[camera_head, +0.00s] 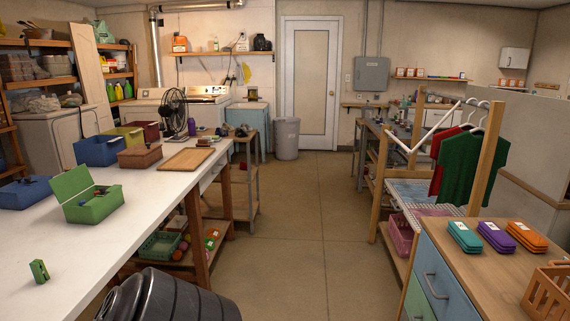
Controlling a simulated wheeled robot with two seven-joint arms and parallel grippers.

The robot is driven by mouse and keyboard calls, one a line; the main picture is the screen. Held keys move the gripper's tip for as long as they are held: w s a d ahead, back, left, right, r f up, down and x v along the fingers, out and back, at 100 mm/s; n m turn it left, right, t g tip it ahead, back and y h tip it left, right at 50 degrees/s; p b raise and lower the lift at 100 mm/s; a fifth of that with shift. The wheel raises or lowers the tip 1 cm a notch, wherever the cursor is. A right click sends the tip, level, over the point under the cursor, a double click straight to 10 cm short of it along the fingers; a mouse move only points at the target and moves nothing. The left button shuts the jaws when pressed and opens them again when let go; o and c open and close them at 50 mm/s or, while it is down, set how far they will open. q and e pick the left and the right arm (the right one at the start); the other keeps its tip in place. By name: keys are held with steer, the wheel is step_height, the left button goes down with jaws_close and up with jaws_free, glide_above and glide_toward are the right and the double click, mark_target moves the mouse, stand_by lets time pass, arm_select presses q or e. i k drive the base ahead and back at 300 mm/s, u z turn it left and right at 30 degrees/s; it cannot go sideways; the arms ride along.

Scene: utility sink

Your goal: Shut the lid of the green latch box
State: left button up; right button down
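The green latch box (95,211) stands on the white counter at the left. Its lid (70,183) is up, hinged on the far left side and tilted back. Small items, one dark and one bluish, show inside it; the rest of its inside is too small to make out.
The white counter (130,220) also holds a small green object (39,271), blue bins (97,151), a brown box (139,156), a wooden tray (188,159) and a fan (173,112). The middle floor (300,220) is clear.

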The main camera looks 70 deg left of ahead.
mark_target(66, 185)
steer(key=u, duration=2.85)
steer(key=i, duration=2.2)
steer(key=u, duration=0.15)
